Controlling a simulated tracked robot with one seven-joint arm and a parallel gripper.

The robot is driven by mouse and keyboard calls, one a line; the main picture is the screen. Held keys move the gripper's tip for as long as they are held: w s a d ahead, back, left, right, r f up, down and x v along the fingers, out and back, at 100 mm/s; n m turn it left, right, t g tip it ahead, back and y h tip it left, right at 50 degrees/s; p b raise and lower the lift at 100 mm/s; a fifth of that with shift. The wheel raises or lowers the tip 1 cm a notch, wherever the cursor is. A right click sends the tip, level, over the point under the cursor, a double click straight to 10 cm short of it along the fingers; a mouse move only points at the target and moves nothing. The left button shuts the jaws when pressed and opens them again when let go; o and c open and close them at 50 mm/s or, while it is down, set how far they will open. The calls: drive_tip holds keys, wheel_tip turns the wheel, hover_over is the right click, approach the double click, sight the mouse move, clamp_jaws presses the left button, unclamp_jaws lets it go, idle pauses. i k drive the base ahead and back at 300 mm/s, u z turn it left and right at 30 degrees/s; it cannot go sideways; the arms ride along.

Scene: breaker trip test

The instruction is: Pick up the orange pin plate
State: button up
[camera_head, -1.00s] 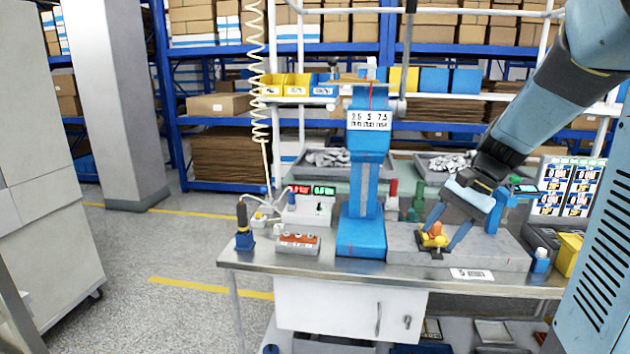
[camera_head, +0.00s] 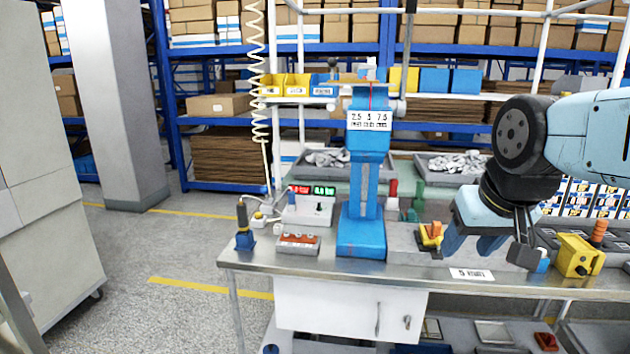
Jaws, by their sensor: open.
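An orange plate with several pale round pins (camera_head: 298,241) lies on the left part of the bench, on a small grey labelled base; it looks like the orange pin plate. My gripper (camera_head: 472,246) is at the right part of the bench, in front of the grey block, pointing down. Its jaws are open, and I see nothing held between them. The plate is well to the left of my gripper and apart from it. A yellow part with an orange lever (camera_head: 430,236) stands on the grey block, just left of my gripper.
A blue upright stand (camera_head: 361,235) rises between the plate and my gripper. A box with red and green displays (camera_head: 309,207) is behind the plate, and a dark-handled tool in a blue holder (camera_head: 243,228) is to its left. A yellow box with an orange knob (camera_head: 575,256) is at right.

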sight(432, 234)
drive_tip(key=u, duration=1.25)
drive_tip(key=k, duration=1.3)
drive_tip(key=z, duration=1.1)
drive_tip(key=i, duration=1)
drive_tip(key=u, duration=0.05)
